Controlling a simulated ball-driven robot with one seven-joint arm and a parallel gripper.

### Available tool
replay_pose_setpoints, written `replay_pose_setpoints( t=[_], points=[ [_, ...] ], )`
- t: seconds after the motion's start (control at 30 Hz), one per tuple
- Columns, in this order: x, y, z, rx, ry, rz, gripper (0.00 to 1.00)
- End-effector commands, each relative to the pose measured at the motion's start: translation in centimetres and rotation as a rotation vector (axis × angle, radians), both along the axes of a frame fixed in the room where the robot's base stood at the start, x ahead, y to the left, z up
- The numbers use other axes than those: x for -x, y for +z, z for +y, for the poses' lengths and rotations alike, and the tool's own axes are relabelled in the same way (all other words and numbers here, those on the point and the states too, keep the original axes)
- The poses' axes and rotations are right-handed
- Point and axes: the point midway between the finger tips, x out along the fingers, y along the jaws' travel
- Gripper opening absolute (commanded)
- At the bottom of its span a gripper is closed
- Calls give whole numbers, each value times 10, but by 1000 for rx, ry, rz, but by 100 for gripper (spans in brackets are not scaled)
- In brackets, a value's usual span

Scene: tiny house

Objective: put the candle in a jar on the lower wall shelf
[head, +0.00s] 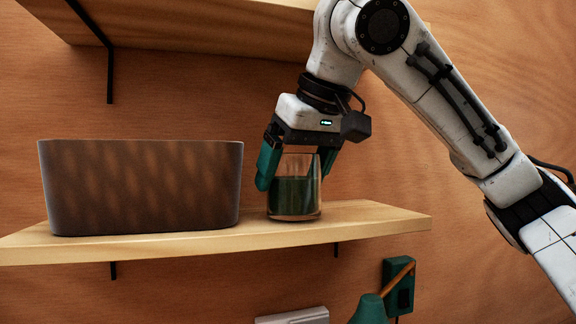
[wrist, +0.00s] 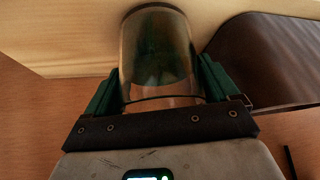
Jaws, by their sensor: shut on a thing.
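The candle in a jar (head: 294,198) is a clear glass with dark green wax. In the head view it is upright at the lower wall shelf (head: 372,218), right of a dark bin, and its base looks to be on the board or just at it. My gripper (head: 296,172) comes from above with its green fingers on either side of the glass, shut on it. The wrist view shows the jar (wrist: 158,60) between both fingers (wrist: 160,92), with the pale shelf board (wrist: 60,40) behind its base.
A dark brown bin (head: 140,188) fills the left part of the lower shelf; it also shows in the wrist view (wrist: 270,55). An upper shelf (head: 200,25) hangs above. The lower shelf is bare right of the jar. A green lamp (head: 370,308) is below.

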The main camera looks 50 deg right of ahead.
Motion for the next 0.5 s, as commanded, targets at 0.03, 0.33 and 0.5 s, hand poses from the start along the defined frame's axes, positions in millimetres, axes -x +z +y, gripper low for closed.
replay_pose_setpoints(
  t=[0.03, 0.33, 0.5],
  points=[
    [-8, 3, -2, -1, 0, -1, 39],
    [-16, -1, -5, 2, -1, -3, 39],
    [-16, -2, -5, 1, 0, -3, 39]
  ],
)
